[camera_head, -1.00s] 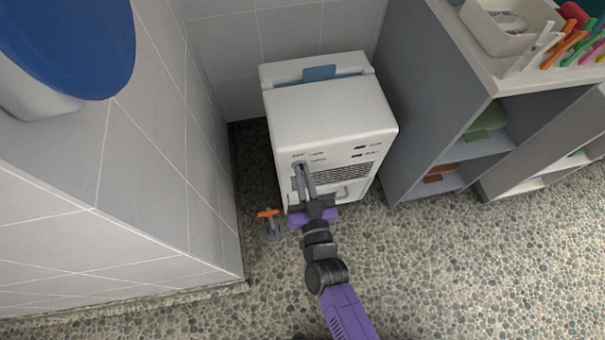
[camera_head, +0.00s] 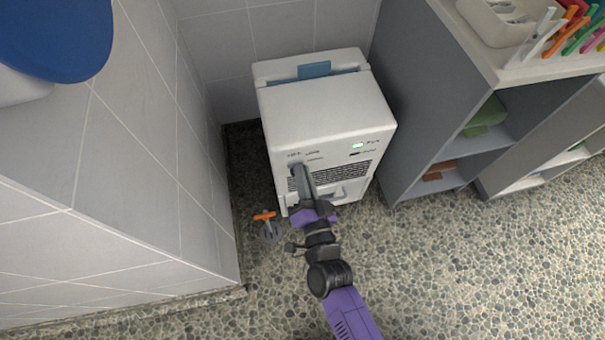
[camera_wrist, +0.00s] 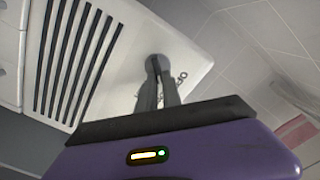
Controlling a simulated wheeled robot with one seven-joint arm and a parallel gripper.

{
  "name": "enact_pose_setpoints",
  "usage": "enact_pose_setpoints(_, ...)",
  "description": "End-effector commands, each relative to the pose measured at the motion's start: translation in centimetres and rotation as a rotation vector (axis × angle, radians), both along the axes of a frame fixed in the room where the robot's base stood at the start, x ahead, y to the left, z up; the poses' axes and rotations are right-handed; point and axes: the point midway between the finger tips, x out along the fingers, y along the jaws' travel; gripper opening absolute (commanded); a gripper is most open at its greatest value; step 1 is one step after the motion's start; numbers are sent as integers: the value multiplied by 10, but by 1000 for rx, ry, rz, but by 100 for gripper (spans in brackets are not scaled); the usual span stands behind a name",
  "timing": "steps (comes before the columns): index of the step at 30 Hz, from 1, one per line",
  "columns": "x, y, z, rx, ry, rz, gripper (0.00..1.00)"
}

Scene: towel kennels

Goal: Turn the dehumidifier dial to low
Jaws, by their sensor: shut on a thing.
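The dehumidifier (camera_head: 325,106) is a white box against the tiled back wall, with a front grille and a green light lit at the right of its panel. Its dial (camera_wrist: 158,62) is a small grey knob on the front panel, mostly hidden by my fingers. My gripper (camera_head: 298,170) is shut on the dial at the upper left of the front. In the wrist view, my gripper's two fingers (camera_wrist: 158,80) close around the dial, beside partly covered lettering. The dial's exact setting cannot be read.
A grey shelf unit (camera_head: 430,100) stands close on the right. A tiled partition (camera_head: 130,150) is on the left. A grey object with an orange top (camera_head: 267,228) stands on the pebbled floor left of my arm. The floor at the front right is clear.

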Motion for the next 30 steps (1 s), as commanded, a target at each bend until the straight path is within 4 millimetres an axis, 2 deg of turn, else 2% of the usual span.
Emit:
enact_pose_setpoints(15, -1, 0, -2, 17, 9, 1, 0)
enact_pose_setpoints(16, -1, 0, -2, 17, 9, 1, 15)
enact_pose_setpoints(18, -1, 0, -2, 17, 9, 1, 29)
enact_pose_setpoints(19, -1, 0, -2, 17, 9, 1, 31)
enact_pose_setpoints(30, -5, -1, -1, 18, 7, 1, 31)
